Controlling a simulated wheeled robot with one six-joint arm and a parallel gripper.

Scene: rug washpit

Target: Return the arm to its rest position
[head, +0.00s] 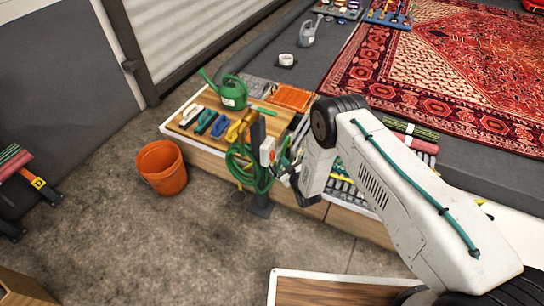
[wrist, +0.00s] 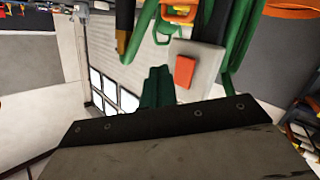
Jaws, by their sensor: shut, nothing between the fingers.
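My white arm with a teal cable reaches in from the lower right in the head view. My gripper (head: 281,158) is at its end, beside the post with the coiled green hose (head: 247,170); the arm partly covers it. In the wrist view, the dark green fingers of my gripper (wrist: 157,88) are together with nothing held. A pale box with an orange-red button (wrist: 184,72) is close to the fingertips, and the box also shows on the post in the head view (head: 267,151). I cannot tell whether the fingers touch it. Green hose loops hang beside the box.
A wooden board with several brushes (head: 206,122) and a green watering can (head: 232,92) is on the ledge behind the post. An orange bucket (head: 161,167) stands on the floor to the left. A patterned red rug (head: 440,70) lies beyond.

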